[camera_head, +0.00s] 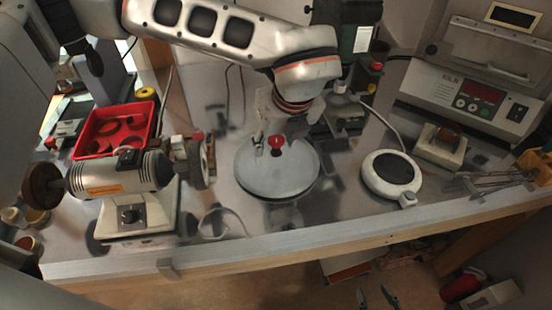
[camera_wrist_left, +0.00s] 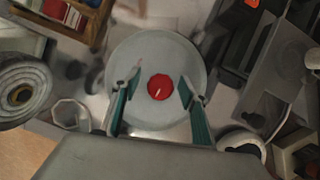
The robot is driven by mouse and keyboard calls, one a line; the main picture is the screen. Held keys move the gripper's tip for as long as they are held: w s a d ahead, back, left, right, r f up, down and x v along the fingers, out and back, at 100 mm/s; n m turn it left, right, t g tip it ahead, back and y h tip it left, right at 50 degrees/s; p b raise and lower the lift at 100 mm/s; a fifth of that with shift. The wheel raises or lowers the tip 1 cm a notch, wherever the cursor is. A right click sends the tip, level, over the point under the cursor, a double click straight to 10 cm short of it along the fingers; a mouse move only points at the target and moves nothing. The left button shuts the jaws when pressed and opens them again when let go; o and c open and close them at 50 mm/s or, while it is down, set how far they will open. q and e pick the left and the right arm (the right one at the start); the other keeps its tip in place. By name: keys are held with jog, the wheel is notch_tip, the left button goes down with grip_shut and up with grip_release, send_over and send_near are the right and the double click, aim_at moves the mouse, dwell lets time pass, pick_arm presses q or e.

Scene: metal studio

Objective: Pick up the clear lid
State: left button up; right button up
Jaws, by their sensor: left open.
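The clear lid (camera_head: 265,180) is a round, pale disc with a red knob (camera_head: 277,141), lying on the metal worktop. In the left wrist view the lid (camera_wrist_left: 158,52) fills the middle, with its red knob (camera_wrist_left: 160,87) between my fingers. My left gripper (camera_head: 278,146) is over the lid from above, open, with one finger on each side of the knob; gaps show on both sides in the left wrist view (camera_wrist_left: 160,90). My right gripper (camera_head: 376,298) shows only its two spread fingertips at the bottom edge, open and empty, away from the lid.
A bench grinder (camera_head: 130,182) stands left of the lid, with a red bin (camera_head: 112,132) behind it. A round white hotplate-like device (camera_head: 390,174) sits to the right. A control box (camera_head: 470,98) stands at the back right. The worktop's front edge (camera_head: 300,238) is close.

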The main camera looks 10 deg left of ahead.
pick_arm(q)
grip_shut()
jog(key=shift+r, duration=0.2)
